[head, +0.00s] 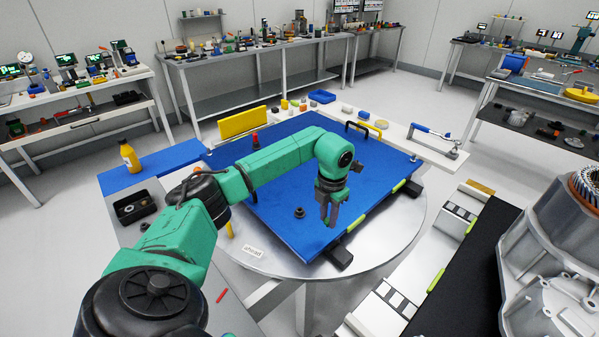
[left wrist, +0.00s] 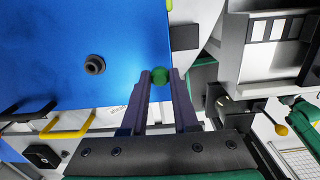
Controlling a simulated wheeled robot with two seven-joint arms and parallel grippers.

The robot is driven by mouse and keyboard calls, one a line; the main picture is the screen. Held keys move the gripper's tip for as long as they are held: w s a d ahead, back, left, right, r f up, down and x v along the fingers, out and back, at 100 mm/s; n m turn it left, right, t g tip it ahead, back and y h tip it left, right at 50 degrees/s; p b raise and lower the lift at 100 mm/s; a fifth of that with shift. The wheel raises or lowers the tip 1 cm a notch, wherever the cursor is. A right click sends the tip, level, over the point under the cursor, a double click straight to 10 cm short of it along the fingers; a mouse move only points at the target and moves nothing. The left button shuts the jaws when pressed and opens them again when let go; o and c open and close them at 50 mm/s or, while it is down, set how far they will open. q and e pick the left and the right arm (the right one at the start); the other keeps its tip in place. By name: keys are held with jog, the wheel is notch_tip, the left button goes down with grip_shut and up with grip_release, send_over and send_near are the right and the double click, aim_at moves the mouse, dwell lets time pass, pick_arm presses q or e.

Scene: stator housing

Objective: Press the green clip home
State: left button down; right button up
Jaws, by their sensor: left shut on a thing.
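My left gripper (head: 328,222) points down over the front right part of the blue panel (head: 285,175) on the round metal table. In the left wrist view its two fingers (left wrist: 160,78) are shut on a small, round-looking green clip (left wrist: 160,76) at the tips. The rest of the clip is hidden, and I cannot tell whether it touches the panel. Two lime-green strips lie along the panel's right edge, one (head: 357,222) near the gripper and one (head: 400,186) farther back. My right gripper is not in view.
A black ring-shaped boss (head: 299,212) stands on the panel left of the gripper. Black blocks sit at the front corner (head: 340,258) and right corner (head: 413,188). A black handle (head: 364,128) rises at the back. A large grey housing (head: 560,240) stands at the right.

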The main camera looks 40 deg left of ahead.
pick_arm(q)
jog(key=a+r+n+p, duration=0.1)
jog(key=a+n, duration=0.3)
jog(key=n, duration=0.5)
jog(key=w+a+r+n+p, duration=0.1)
jog(key=a+r+n+p, duration=0.1)
jog(key=n, duration=0.7)
jog(key=a+r+n+p, duration=0.1)
jog(key=a+n+p, duration=0.2)
jog(key=a+n, duration=0.3)
jog(key=n, duration=0.3)
jog(key=shift+w+r, duration=0.3)
jog(key=shift+r, duration=0.1)
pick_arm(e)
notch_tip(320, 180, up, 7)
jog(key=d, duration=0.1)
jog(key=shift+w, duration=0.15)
pick_arm(q)
jog(key=shift+f+b, duration=1.75)
jog(key=shift+f, duration=1.45)
jog(key=shift+r, duration=0.1)
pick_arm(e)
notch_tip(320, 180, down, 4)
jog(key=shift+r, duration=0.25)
pick_arm(q)
jog(key=shift+f+b, duration=0.95)
jog(key=shift+f, duration=0.6)
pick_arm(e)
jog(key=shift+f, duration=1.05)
